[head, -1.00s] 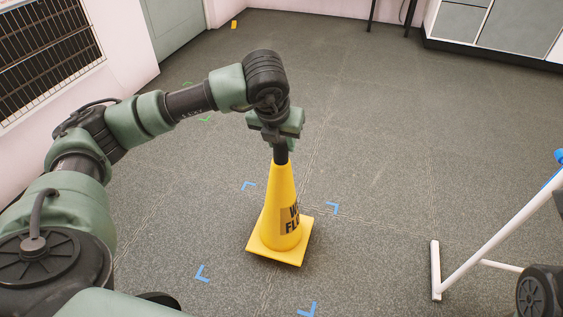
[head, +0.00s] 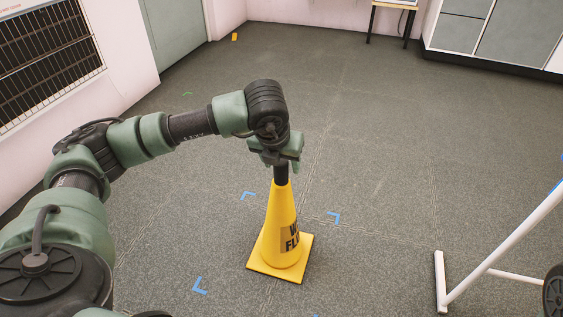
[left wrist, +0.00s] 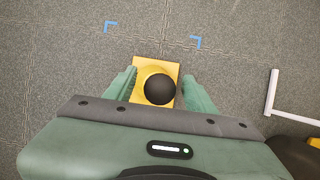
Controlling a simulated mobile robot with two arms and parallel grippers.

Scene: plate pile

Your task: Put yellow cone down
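The yellow cone (head: 278,225) stands upright inside the blue corner marks (head: 334,217), with its square base at or very near the floor. Dark lettering shows on its side. Its black top sits below my left gripper (head: 280,160). In the left wrist view, the cone's round black top (left wrist: 159,89) lies between the two green fingers of my left gripper (left wrist: 160,78). A gap shows on each side, so the fingers look open around it. My right gripper is not in view.
A white tubular frame (head: 500,255) stands on the floor at the right. A vent grille (head: 45,55) and door (head: 175,30) are at the back left. Grey cabinets (head: 500,35) are at the back right. The floor around the cone is clear.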

